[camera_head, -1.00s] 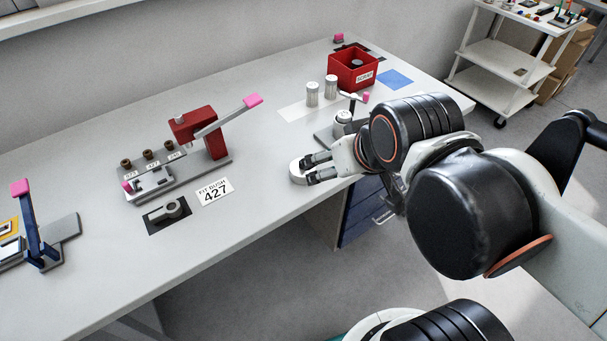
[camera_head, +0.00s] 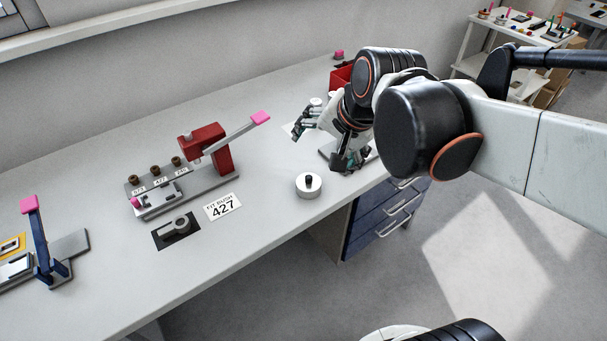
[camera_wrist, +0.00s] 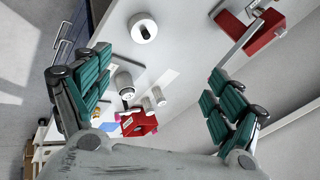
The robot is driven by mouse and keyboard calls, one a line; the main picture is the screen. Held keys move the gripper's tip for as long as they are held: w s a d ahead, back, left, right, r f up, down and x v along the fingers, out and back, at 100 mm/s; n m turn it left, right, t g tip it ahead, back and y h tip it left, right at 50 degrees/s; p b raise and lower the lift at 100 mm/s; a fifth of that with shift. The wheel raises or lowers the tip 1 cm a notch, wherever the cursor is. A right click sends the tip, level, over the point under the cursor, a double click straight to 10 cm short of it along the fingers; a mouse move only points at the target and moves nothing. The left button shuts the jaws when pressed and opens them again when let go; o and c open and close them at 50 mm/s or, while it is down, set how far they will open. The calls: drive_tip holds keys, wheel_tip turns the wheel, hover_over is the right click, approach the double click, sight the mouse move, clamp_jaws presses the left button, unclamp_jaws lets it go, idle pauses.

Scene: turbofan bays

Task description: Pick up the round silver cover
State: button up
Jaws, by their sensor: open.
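A round silver cover (camera_head: 309,186) with a black knob on top lies flat on the bench near its front edge. It also shows at the top of the wrist view (camera_wrist: 143,28). My gripper (camera_head: 322,146) is above and behind it in the head view, apart from it. In the wrist view my gripper (camera_wrist: 155,95) has its teal-padded fingers spread wide with nothing held. A silver cylinder (camera_wrist: 125,84) shows between the fingers, farther off; my arm mostly hides that part of the bench in the head view.
A red lever press (camera_head: 208,150) stands left of the cover, with a "FIT BUSH 427" card (camera_head: 223,206) in front. A red bin (camera_wrist: 139,124) and small silver cylinders (camera_wrist: 158,96) lie beyond my gripper. The bench between card and cover is clear.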

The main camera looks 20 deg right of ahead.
drive_tip(key=w+m, duration=0.4)
drive_tip(key=w, duration=0.1)
drive_tip(key=m+g+y+b, duration=0.2)
drive_tip(key=m, duration=1.3)
approach(309, 177)
drive_tip(key=b+x, duration=0.2)
drive_tip(key=x, duration=0.3)
drive_tip(key=shift+d, duration=0.15)
drive_tip(key=shift+g, duration=0.3)
drive_tip(key=shift+w+b+x, duration=0.2)
drive_tip(key=shift+b+x, duration=1.2)
drive_tip(key=shift+x, duration=1.3)
drive_tip(key=shift+r, duration=0.1)
drive_tip(key=c, duration=1.3)
